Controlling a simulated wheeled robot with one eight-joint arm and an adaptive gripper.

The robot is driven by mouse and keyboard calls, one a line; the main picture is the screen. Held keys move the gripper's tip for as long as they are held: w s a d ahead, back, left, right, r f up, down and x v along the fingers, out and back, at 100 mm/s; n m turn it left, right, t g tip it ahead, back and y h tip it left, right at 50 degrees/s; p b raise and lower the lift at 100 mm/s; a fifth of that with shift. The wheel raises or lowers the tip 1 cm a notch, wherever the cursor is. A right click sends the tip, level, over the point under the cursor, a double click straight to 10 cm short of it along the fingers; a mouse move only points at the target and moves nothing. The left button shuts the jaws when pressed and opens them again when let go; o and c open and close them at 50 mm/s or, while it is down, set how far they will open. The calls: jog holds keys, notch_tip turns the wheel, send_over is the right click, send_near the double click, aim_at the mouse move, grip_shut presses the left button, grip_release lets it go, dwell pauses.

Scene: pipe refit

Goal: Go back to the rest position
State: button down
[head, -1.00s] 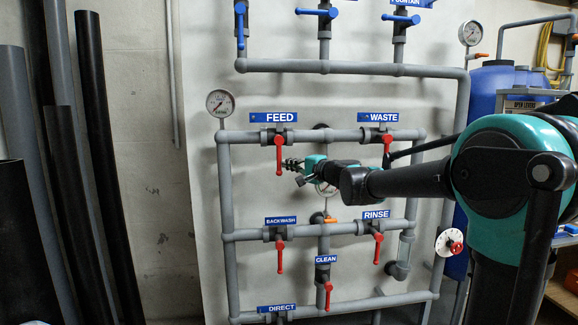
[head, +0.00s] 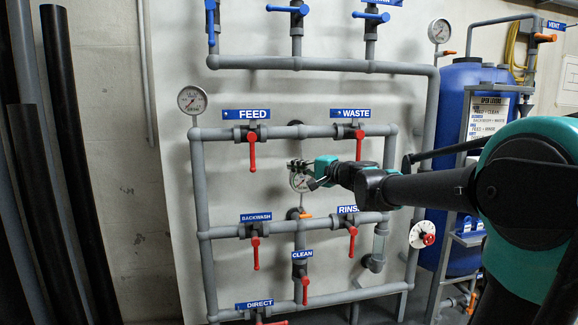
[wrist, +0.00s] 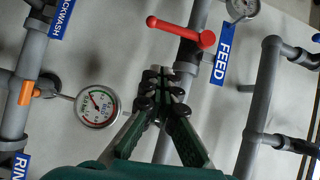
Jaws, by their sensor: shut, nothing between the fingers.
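My gripper (head: 295,164) is at the end of my arm, which reaches in from the right in the head view, in front of the pipe panel between the FEED and WASTE valves. In the wrist view my gripper (wrist: 160,80) has its fingertips together, with nothing between them. The red FEED lever (head: 252,150) hangs down to the left of the gripper; it also shows in the wrist view (wrist: 180,31), apart from the fingertips. The red WASTE lever (head: 359,146) hangs down just above my wrist. A round gauge (wrist: 97,105) shows beside the fingers, partly behind the gripper in the head view.
Red levers for BACKWASH (head: 256,252), RINSE (head: 352,240), CLEAN (head: 305,289) are lower on the panel. Blue levers (head: 371,16) are on the top pipe. A blue tank (head: 460,110) stands at right. Dark pipes (head: 75,160) lean at left.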

jog(key=shift+f, duration=0.1)
jog(key=s+d+f+n+g+h, duration=0.25)
jog(key=s+d+f, duration=0.35)
jog(key=f, duration=0.5)
jog(key=s+d+f+n+g+h, duration=0.15)
jog(key=s+d+f+h, duration=0.25)
jog(key=s+f, duration=0.65)
jog(key=s+d+f+n+g+h, duration=0.25)
jog(key=s+d+f, duration=0.3)
jog(key=f, duration=0.75)
jog(key=s+d+f+h, duration=0.4)
jog(key=s+d+f, duration=0.2)
jog(key=s+d, duration=0.1)
jog(key=shift+s+d+f+n, duration=0.25)
jog(key=shift+s+d+n, duration=0.15)
jog(key=shift+d, duration=0.5)
jog(key=shift+w+r+g, duration=0.1)
jog(key=shift+w+g, duration=0.05)
jog(key=shift+g, duration=0.1)
